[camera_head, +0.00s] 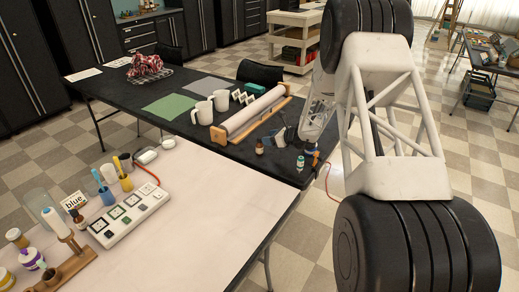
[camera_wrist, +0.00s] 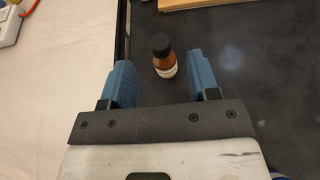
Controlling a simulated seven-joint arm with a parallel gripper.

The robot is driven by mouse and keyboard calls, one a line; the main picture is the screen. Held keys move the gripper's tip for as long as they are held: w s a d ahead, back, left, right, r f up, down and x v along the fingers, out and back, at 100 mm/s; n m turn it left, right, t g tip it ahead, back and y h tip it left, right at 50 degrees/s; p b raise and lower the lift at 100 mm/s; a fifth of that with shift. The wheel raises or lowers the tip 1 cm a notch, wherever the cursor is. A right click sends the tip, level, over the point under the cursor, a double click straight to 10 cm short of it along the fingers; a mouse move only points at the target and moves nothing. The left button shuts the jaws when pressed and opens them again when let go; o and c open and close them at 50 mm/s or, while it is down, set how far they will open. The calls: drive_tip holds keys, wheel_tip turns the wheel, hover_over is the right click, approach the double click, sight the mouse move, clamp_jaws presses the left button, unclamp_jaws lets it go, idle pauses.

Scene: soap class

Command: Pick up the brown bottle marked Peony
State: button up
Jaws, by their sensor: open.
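A small brown bottle (camera_head: 260,146) with a black cap and pale label stands upright on the dark table (camera_head: 222,152), near its front edge. The label is too small to read. In the wrist view the brown bottle (camera_wrist: 165,62) shows in the gap between the two blue fingers of my gripper (camera_wrist: 158,68). The fingers are apart, with nothing held. In the head view my gripper (camera_head: 282,128) is to the right of the bottle, with clear space between them.
A small bottle with a teal label (camera_head: 300,162) stands to the right. Behind are a paper roll on a wooden holder (camera_head: 253,113) and two white mugs (camera_head: 203,112). A pale table (camera_head: 215,205) adjoins in front, with jars and a white block at left.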

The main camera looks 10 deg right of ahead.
sight(260, 146)
drive_tip(key=shift+w+d+f, duration=0.1)
idle(0.3)
drive_tip(key=shift+x, duration=1.3)
drive_tip(key=shift+x, duration=2.6)
drive_tip(key=shift+f, duration=0.1)
clamp_jaws()
